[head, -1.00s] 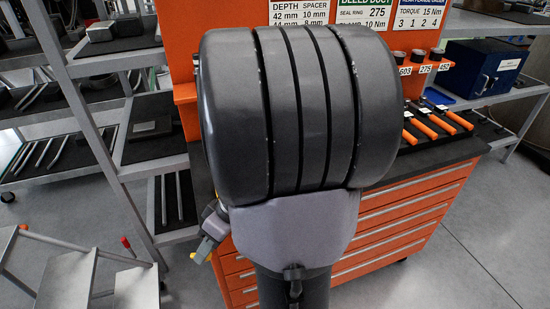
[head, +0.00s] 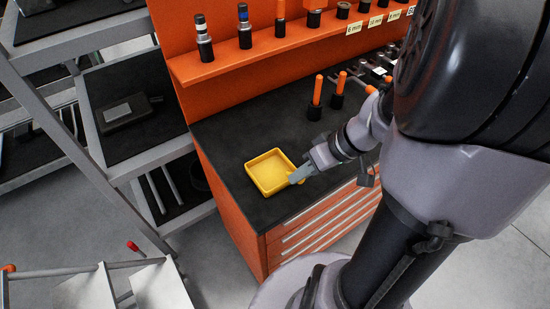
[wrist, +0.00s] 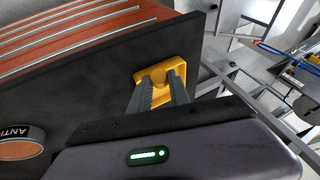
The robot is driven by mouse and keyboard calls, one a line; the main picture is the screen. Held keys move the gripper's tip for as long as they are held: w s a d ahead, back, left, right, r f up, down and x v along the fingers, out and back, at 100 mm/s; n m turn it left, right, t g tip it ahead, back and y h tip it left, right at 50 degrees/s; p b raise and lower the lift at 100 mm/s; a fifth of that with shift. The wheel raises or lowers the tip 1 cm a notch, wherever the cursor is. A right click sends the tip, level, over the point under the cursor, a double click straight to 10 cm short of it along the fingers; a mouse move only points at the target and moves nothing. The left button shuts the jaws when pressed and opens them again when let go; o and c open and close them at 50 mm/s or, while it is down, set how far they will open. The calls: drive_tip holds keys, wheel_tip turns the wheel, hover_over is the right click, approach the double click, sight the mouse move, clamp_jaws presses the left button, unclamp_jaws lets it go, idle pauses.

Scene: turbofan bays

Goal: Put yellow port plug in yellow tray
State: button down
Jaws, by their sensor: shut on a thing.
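The yellow tray (head: 249,173) is a shallow square tray on the dark bench top near its front left corner. In the wrist view the tray (wrist: 181,65) lies beyond my fingertips. My gripper (head: 294,178) is at the tray's right edge in the head view, and its two grey fingers (wrist: 160,80) reach over the tray in the wrist view. It is shut on the yellow port plug (wrist: 158,78), a small yellow piece between the fingertips, mostly hidden. I cannot tell whether the plug touches the tray.
The orange bench has a dark top (head: 229,141), clear around the tray. Orange-handled tools (head: 317,91) stand behind my gripper. A shelf (head: 215,67) with several fittings runs along the back. A grey rack (head: 110,140) stands left of the bench.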

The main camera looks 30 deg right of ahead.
drive_tip(key=w, duration=0.2)
drive_tip(key=w+a, duration=0.1)
drive_tip(key=w, duration=0.1)
drive_tip(key=w+a, duration=0.1)
drive_tip(key=w, duration=0.1)
drive_tip(key=shift+w+f+b, duration=0.35)
drive_tip(key=shift+w+f, duration=0.3)
drive_tip(key=shift+f+b, duration=0.9)
drive_tip(key=shift+f, duration=0.55)
drive_tip(key=shift+f+b, duration=0.25)
drive_tip(key=shift+b, duration=0.1)
drive_tip(key=c, duration=1.2)
unclamp_jaws()
drive_tip(key=shift+r, duration=0.1)
